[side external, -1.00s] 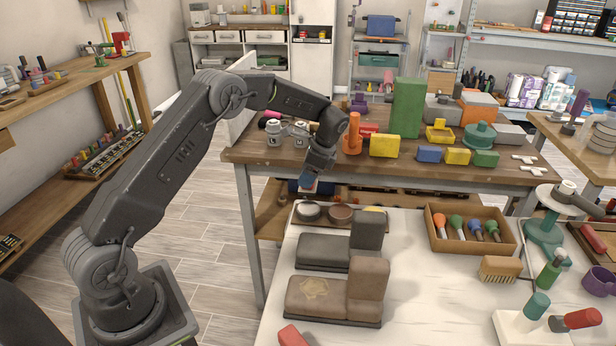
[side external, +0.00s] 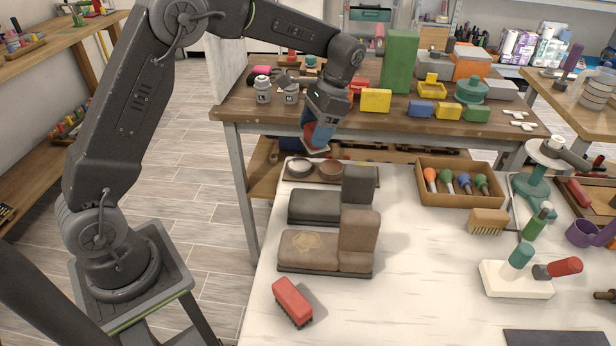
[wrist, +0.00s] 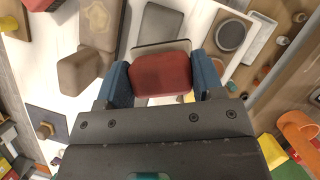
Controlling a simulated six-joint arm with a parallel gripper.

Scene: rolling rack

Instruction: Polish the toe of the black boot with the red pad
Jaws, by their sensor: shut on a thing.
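My gripper (side external: 318,124) is shut on the red pad (wrist: 160,74), which sits between its two blue fingers in the wrist view, with a pale edge beyond it. In the side view the pad is raised above the far end of the white table, behind the tins. The black boot (side external: 315,205) is a dark grey L-shaped form with a low toe at left and a tall shaft at right. Its toe (wrist: 158,22) shows beyond the pad in the wrist view. The pad appears apart from the boot.
A brown boot (side external: 310,250) with a pale toe patch stands in front. A tray with two round tins (side external: 331,170) lies behind the black boot. A red brush (side external: 292,301) lies near the front. A box of coloured-handled tools (side external: 460,197) stands at right. The table's middle is clear.

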